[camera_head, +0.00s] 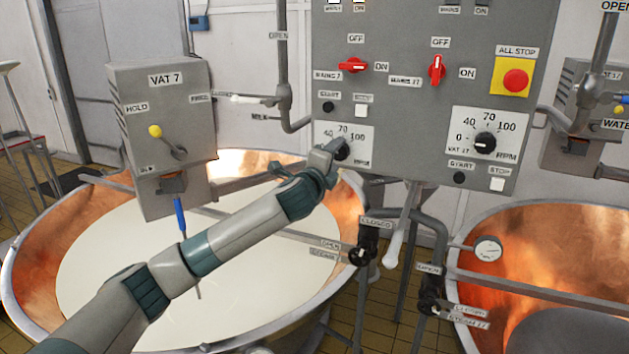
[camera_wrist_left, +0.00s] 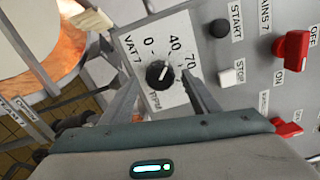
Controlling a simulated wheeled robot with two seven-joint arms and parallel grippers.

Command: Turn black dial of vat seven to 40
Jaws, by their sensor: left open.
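The black dial of vat seven (camera_head: 342,149) sits on its white scale plate on the grey panel. In the left wrist view, the dial (camera_wrist_left: 159,74) shows a short white mark that points up and right, roughly toward the 40; the exact reading is too small to tell. My left gripper (camera_head: 333,154) is at this dial and partly covers its plate in the head view. In the left wrist view, my left gripper (camera_wrist_left: 162,78) is open, with one finger on each side of the dial; I cannot tell whether they touch it. My right gripper is not in view.
Near the dial are a black start button (camera_wrist_left: 219,28), a white stop button (camera_wrist_left: 232,73) and red switches (camera_wrist_left: 291,50). The vat 17 dial (camera_head: 485,143) and the all-stop button (camera_head: 515,80) are further right. The milk-filled copper vat (camera_head: 32,262) lies below my arm.

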